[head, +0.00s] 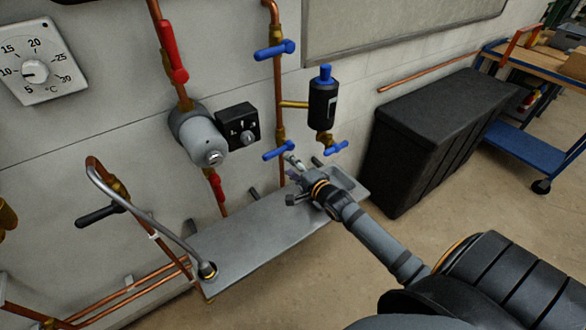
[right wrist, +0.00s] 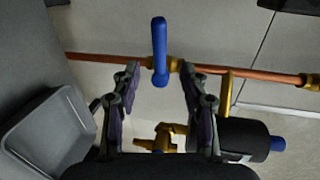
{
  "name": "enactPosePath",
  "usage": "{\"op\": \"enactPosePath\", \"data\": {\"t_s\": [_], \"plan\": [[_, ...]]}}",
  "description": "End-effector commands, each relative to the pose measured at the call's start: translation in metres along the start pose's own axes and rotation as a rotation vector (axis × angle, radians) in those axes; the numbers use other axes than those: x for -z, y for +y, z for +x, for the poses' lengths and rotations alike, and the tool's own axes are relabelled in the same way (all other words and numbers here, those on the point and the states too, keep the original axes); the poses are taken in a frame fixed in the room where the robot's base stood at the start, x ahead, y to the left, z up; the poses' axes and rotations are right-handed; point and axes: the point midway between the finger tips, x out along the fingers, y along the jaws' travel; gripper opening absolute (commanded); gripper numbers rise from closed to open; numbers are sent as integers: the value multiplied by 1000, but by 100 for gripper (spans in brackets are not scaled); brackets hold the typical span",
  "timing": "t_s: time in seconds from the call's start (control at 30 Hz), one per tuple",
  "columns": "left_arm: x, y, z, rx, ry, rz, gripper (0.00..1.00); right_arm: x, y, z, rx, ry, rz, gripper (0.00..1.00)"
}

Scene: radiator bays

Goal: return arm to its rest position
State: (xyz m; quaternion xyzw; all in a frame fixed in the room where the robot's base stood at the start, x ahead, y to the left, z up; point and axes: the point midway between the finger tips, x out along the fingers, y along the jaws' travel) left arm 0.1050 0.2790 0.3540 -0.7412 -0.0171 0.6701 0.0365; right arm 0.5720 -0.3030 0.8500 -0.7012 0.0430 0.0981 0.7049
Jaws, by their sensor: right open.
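My right gripper (head: 294,168) reaches in from the right, in front of the wall pipes, just below the lower blue valve handle (head: 278,151). It is open and empty in the right wrist view (right wrist: 161,70). That blue handle (right wrist: 160,50) shows between and beyond its two fingertips there, set across the copper pipe. I cannot tell how much depth lies between them. My right arm (head: 375,232) is stretched out toward the wall. My left gripper is not in view.
A black cylinder with a blue cap (head: 323,98) and a small blue-handled valve (head: 336,148) are close to the gripper. A grey shelf (head: 250,245) lies below. A black chest (head: 435,135) stands to the right, with open floor in front of it.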

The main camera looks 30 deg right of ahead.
Motion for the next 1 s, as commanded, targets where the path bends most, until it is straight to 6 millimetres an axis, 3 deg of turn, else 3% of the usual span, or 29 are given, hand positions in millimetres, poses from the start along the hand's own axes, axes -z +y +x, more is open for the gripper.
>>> {"op": "enactPosePath", "data": {"t_s": [0.2, 0.73, 0.87, 1.0], "plan": [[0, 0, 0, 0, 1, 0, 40, -1, 0, -12, 1, -2, 1, 44], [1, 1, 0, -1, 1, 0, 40, -3, 3, -14, -16, 2, -21, 44], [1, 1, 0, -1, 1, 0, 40, -19, 29, -30, -159, 10, -244, 44], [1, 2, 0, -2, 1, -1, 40, -44, 69, -75, -432, -69, -668, 44]]}}
